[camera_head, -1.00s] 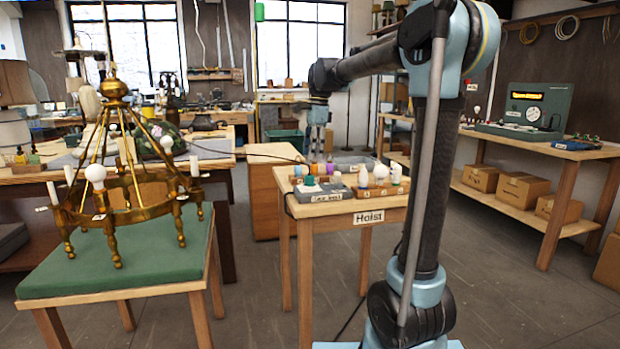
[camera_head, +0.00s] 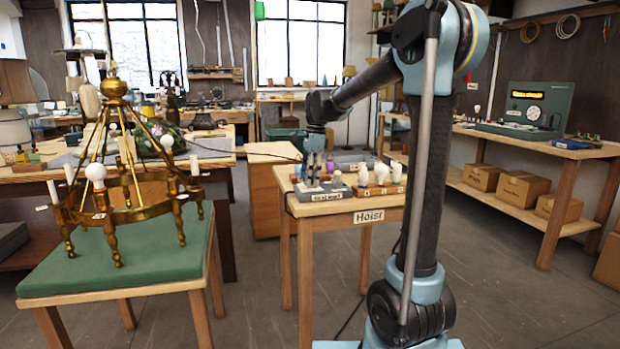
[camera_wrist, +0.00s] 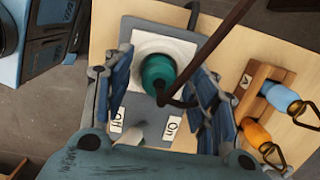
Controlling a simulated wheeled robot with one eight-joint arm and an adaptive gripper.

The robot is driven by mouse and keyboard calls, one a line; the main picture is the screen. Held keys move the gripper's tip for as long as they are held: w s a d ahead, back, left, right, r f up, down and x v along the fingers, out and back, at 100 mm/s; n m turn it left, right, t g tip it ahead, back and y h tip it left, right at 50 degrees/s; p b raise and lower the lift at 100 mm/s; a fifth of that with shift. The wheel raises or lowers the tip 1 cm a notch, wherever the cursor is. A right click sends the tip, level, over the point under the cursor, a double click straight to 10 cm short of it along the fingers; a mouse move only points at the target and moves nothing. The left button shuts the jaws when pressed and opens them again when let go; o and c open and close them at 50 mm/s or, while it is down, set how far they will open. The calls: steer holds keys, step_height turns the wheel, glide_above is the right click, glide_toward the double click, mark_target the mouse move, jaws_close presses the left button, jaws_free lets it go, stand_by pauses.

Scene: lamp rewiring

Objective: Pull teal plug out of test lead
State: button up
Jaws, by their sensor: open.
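The teal plug (camera_wrist: 158,70) sits in a round white seat on a grey box (camera_wrist: 146,30) with "On" and "Off" labels, in the wrist view. A thin brown cord crosses in front of it and curls beside it. My gripper (camera_wrist: 160,80) is open, with one finger on each side of the plug; I cannot tell whether either touches it. In the head view my gripper (camera_head: 316,172) is down over the grey box (camera_head: 326,195) on the small table, and the plug is hidden there.
A wooden rack (camera_wrist: 247,90) with a blue piece (camera_wrist: 284,98) and an orange piece (camera_wrist: 257,134) stands right of the box. The "Hoist" table (camera_head: 355,207) also holds white bulbs (camera_head: 381,175). A brass chandelier (camera_head: 120,205) stands on a green-topped table (camera_head: 150,255).

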steer(key=c, duration=1.2)
steer(key=shift+r, duration=0.25)
steer(key=shift+r, duration=2.05)
